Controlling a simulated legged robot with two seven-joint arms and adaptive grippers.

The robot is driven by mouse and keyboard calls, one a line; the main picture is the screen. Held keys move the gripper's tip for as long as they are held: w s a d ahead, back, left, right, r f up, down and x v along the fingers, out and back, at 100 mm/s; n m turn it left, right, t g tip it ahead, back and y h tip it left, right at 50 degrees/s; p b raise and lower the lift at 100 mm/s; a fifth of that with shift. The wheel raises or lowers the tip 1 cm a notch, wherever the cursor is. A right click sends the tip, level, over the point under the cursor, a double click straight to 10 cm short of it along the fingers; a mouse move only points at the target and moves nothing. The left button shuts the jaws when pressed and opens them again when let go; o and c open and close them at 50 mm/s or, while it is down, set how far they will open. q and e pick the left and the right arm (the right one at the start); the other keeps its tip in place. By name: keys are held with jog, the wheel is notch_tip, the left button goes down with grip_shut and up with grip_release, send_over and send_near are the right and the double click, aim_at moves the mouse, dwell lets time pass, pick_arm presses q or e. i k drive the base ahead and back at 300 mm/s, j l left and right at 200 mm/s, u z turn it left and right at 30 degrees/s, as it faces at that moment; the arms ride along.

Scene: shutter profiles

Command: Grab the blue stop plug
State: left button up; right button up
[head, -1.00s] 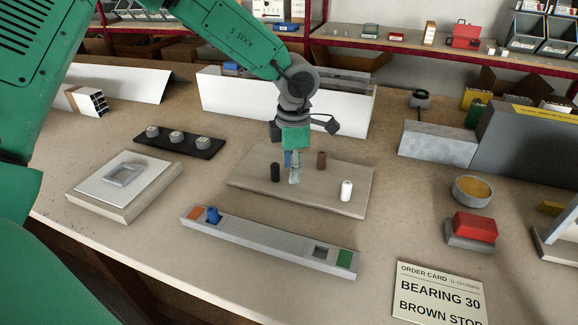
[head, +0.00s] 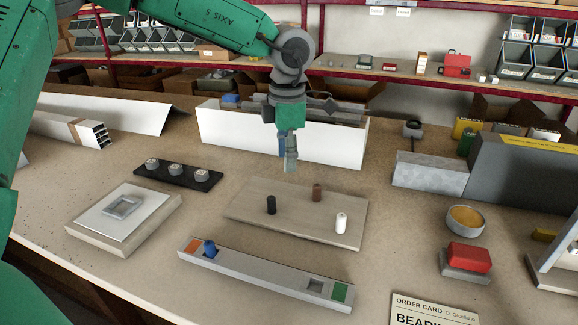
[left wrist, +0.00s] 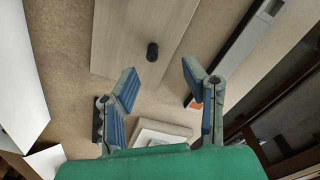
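The blue stop plug (head: 210,248) stands at the left end of the grey rail (head: 262,271), beside an orange patch. My left gripper (head: 289,163) hangs above the back of the wooden board (head: 240,212), empty and well apart from the blue plug. In the left wrist view its blue-padded fingers (left wrist: 158,72) are spread open. That view shows the board, a black plug (left wrist: 152,51) and part of the rail (left wrist: 243,42); the blue plug is not visible there. My right gripper is not in view.
Black, brown (head: 317,192) and white (head: 341,222) plugs stand on the board. A black strip (head: 205,181) with three grey pieces and a pale plate (head: 122,210) lie to the left. A white channel (head: 225,128) stands behind the gripper. A red block (head: 468,256) is at right.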

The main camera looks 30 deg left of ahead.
aim_at(208, 244)
jog(key=k, duration=1.5)
